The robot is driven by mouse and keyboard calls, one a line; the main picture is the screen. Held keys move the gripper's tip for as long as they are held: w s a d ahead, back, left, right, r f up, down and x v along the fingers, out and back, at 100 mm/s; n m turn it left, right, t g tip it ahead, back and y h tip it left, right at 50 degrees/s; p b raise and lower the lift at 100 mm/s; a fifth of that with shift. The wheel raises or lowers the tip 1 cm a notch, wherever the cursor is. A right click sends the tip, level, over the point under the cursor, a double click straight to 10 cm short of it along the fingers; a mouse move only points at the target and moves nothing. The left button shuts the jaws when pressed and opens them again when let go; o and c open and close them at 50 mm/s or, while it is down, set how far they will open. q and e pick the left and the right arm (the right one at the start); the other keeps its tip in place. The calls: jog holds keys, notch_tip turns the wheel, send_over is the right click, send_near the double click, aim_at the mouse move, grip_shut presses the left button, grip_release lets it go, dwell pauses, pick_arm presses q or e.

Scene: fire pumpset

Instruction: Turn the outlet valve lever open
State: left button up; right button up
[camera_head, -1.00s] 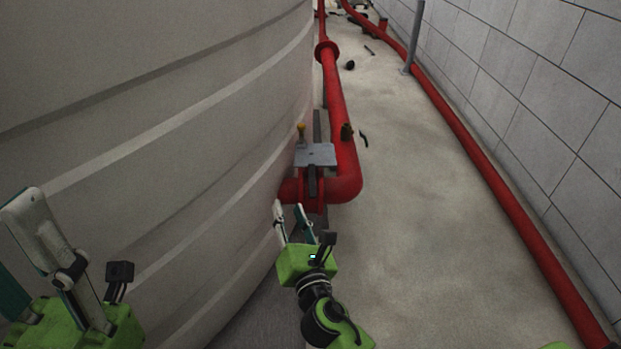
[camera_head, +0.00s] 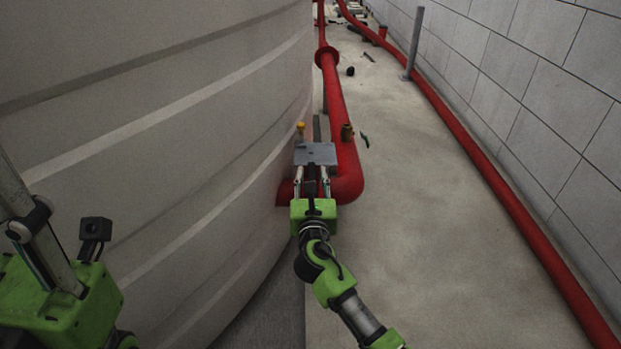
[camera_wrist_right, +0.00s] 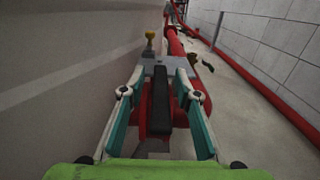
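The outlet valve sits at the lower bend of the red pipe (camera_head: 347,180), beside the tank. A dark bar that looks like its lever (camera_wrist_right: 160,95) shows in the right wrist view, below a grey plate (camera_head: 316,154). My right gripper (camera_head: 312,178) is at the valve, just in front of the plate. Its fingers are apart, one on each side of the dark bar; I see no clear contact. The red valve body (camera_wrist_right: 152,125) is partly hidden behind the bar and fingers. My left gripper (camera_head: 25,220) is at the left edge, away from the valve, its fingers partly cut off.
The large grey tank wall (camera_head: 160,130) stands close on the left. A yellow-topped fitting (camera_head: 301,128) and a brass fitting (camera_head: 347,132) are just beyond the plate. Another red pipe (camera_head: 500,185) runs along the block wall at right.

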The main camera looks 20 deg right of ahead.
jog(key=shift+x, duration=0.8)
grip_shut()
jog(key=shift+d, duration=0.15)
